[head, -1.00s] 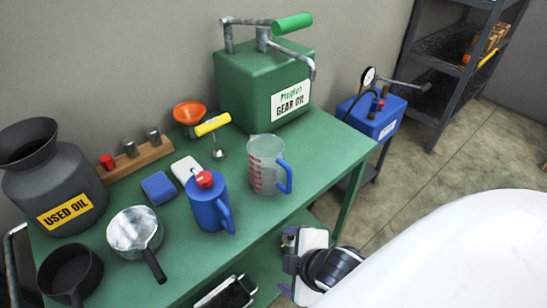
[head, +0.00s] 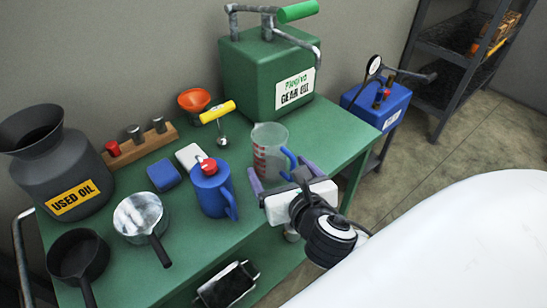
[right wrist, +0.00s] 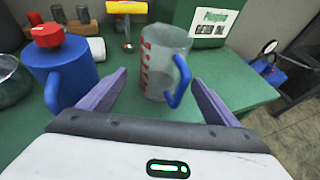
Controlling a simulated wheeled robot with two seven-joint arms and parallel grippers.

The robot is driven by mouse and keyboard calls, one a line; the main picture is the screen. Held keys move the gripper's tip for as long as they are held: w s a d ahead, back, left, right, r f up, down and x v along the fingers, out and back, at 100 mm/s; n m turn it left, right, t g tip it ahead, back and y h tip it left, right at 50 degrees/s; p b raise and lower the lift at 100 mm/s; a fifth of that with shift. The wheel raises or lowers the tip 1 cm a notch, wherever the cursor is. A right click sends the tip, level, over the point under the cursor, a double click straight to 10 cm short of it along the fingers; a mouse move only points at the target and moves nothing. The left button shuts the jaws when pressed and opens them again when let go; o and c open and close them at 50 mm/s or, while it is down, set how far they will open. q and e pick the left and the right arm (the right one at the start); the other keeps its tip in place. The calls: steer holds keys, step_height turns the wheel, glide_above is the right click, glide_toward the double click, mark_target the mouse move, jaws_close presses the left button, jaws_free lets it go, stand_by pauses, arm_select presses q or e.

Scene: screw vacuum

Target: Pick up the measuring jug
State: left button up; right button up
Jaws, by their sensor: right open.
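The measuring jug (head: 268,152) is clear with red marks and a blue handle. It stands upright near the front right part of the green bench top. It also shows in the right wrist view (right wrist: 155,65), its blue handle turned to the right and toward me. My right gripper (head: 280,172) is open and empty, just on the near side of the jug. In the right wrist view its two purple fingers (right wrist: 160,78) are spread to either side of the jug's lower part. I see no contact with the jug. My left gripper is not in view.
A blue can with a red cap (head: 208,190) stands close left of the jug. A yellow-handled tool (head: 219,112) and the green gear oil tank (head: 265,70) are behind it. A metal pan (head: 138,215) and the used oil can (head: 60,165) are further left on the bench (head: 190,262).

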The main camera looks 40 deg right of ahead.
mark_target(275, 163)
steer(key=x, duration=0.7)
steer(key=shift+d+f, duration=0.2)
steer(key=shift+f, duration=0.1)
steer(key=c, duration=1.3)
